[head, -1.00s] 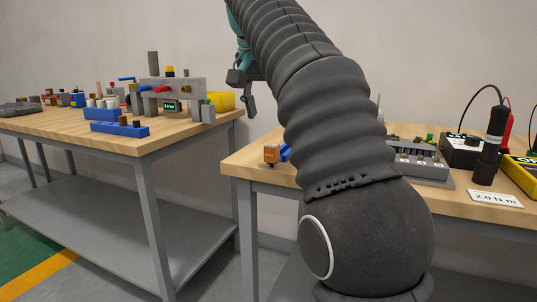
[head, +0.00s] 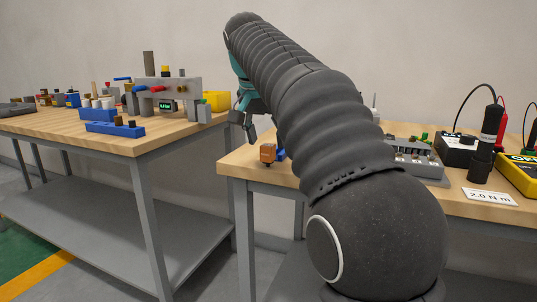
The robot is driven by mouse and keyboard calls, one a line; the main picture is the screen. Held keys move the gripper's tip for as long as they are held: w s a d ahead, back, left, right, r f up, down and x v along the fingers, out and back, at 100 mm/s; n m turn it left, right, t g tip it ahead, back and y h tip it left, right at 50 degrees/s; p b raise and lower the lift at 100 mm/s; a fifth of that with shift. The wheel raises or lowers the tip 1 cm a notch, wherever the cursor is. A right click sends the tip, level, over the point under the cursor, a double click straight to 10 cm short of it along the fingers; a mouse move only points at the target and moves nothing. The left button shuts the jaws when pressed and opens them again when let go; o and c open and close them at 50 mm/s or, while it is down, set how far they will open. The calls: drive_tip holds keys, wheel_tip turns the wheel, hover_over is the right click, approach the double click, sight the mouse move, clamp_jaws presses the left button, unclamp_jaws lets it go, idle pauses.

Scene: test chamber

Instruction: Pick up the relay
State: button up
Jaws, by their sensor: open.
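A small orange block (head: 268,153), which looks like the relay, sits near the left front corner of the right workbench (head: 240,168). A blue piece (head: 281,154) is right beside it, partly hidden by my arm. My gripper (head: 244,127) is open with nothing seen between its fingers. In the picture it is above and a little left of the orange block, apart from it. My arm hides part of the gripper and the middle of the bench.
A grey device (head: 415,163), a black box (head: 457,149), a black cylindrical tool (head: 486,145), a "2.0 N m" card (head: 488,196) and a yellow meter (head: 520,172) stand at right. The left bench (head: 130,145) holds a grey fixture (head: 168,92) and blue holders (head: 115,129). A gap separates the benches.

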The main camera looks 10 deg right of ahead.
sight(268, 145)
drive_tip(key=shift+x, duration=2.65)
clamp_jaws()
